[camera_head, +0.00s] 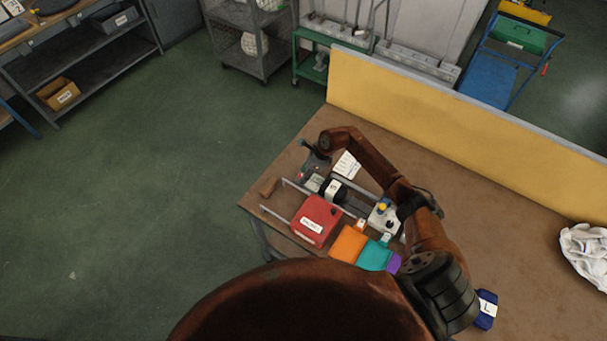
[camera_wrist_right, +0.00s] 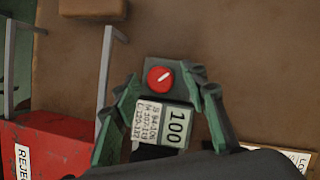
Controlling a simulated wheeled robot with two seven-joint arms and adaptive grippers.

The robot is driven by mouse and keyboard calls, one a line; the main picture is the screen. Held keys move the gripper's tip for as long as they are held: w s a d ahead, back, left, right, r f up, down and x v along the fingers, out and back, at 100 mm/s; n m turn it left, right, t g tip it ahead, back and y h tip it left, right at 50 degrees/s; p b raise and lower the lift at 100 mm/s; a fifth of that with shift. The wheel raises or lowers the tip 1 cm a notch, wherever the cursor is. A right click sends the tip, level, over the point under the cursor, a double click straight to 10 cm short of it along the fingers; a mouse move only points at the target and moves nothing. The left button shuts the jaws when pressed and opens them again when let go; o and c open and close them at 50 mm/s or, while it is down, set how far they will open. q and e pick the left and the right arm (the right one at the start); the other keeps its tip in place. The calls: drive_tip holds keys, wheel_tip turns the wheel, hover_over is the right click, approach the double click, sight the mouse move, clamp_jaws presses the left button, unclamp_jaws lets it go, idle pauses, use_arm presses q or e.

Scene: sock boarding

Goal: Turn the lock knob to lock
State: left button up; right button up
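The lock knob (camera_wrist_right: 160,79) is a round red dial with a white pointer line tilted up to the right, on a dark block. In the right wrist view my right gripper (camera_wrist_right: 163,84) is open, with one greenish finger on each side of the knob. Gaps show between fingers and knob; I cannot tell the height. A label reading 100 (camera_wrist_right: 177,127) lies just below the knob. In the head view my right gripper (camera_head: 313,161) is over the far-left end of the device on the table, where the knob is too small to make out clearly. My left gripper is not in view.
A red REJECT box (camera_head: 316,221) stands near the device, beside grey rails (camera_head: 275,214) and a wooden block (camera_wrist_right: 92,8). Orange (camera_head: 348,243) and teal (camera_head: 375,257) pieces lie in front. A paper card (camera_head: 347,164) lies behind. A yellow partition (camera_head: 450,120) borders the table.

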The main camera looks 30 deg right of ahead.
clamp_jaws()
idle(0.3)
drive_tip(key=shift+d+m, duration=0.1)
drive_tip(key=shift+m, duration=0.2)
drive_tip(key=m+h+p, duration=0.1)
drive_tip(key=m+p, duration=0.1)
drive_tip(key=shift+s+r+m+t, duration=0.1)
drive_tip(key=shift+r+m+t, duration=0.05)
drive_tip(key=shift+m+t, duration=0.2)
drive_tip(key=m+p, duration=0.1)
drive_tip(key=m+h+p, duration=0.1)
drive_tip(key=m, duration=0.1)
drive_tip(key=shift+a+m+t+p, duration=0.2)
drive_tip(key=shift+m+t+p, duration=0.05)
drive_tip(key=shift+t+p, duration=0.15)
drive_tip(key=shift+m+h+p, duration=0.5)
drive_tip(key=shift+m+p, duration=0.15)
drive_tip(key=shift+m, duration=0.55)
drive_tip(key=shift+a+m+h+p, duration=0.1)
drive_tip(key=shift+m+h+p, duration=0.4)
drive_tip(key=shift+m, duration=0.9)
